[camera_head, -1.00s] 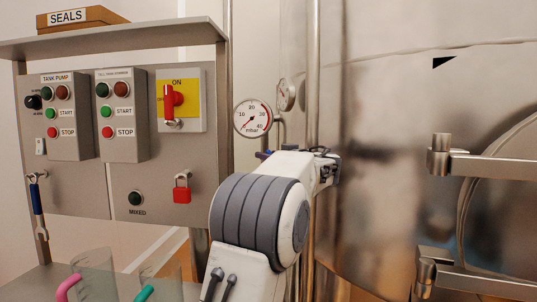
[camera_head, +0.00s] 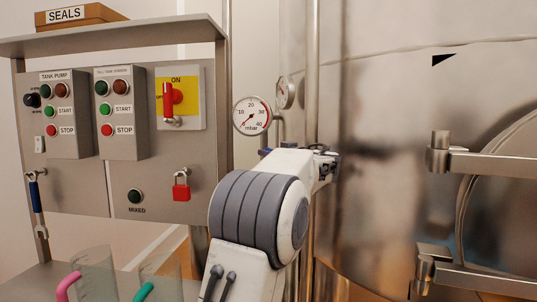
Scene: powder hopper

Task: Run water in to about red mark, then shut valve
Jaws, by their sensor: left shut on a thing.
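My left arm rises from the bottom middle, and its gripper (camera_head: 326,165) is at the thin vertical pipes in front of the steel tank (camera_head: 385,200). The gripper is shut, mostly hidden by my own wrist. What it holds is hidden too; from its place by the pipes it appears to be a valve handle. A small blue piece (camera_head: 265,152) shows just left of the wrist. I cannot make out a water level or a red level mark. My right gripper is out of view.
A round mbar gauge (camera_head: 252,116) with a red arc is above the wrist. The control panel (camera_head: 95,185) has buttons, a red-on-yellow switch (camera_head: 172,97) and a red padlock (camera_head: 181,186). Clear jugs stand below, with pink (camera_head: 67,286) and green (camera_head: 144,291) handles. Steel hinges (camera_head: 470,163) jut at right.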

